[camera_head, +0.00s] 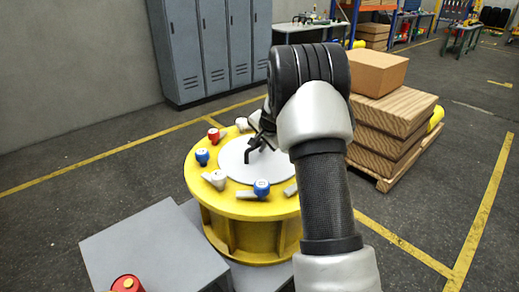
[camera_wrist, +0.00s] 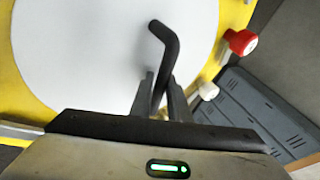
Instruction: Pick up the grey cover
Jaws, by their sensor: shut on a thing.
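The grey cover (camera_head: 235,162) is a light grey round disc in the middle of the yellow drum's (camera_head: 232,222) top. It fills much of the wrist view (camera_wrist: 85,55). A black bent handle (camera_head: 249,153) rises from it; its bent end shows in the wrist view (camera_wrist: 166,40). My gripper (camera_head: 263,137) is over the right part of the cover. In the wrist view, its two fingers (camera_wrist: 161,92) are shut on the handle, one on each side. The cover looks level; I cannot tell whether it touches the drum. My arm hides part of its right side.
Red (camera_head: 213,135), blue (camera_head: 202,156) and white (camera_head: 217,179) knobs ring the drum's top. A grey box (camera_head: 150,250) stands at the front left, with a red object (camera_head: 127,284) by it. Stacked boxes (camera_head: 390,115) stand right; lockers (camera_head: 210,50) stand behind.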

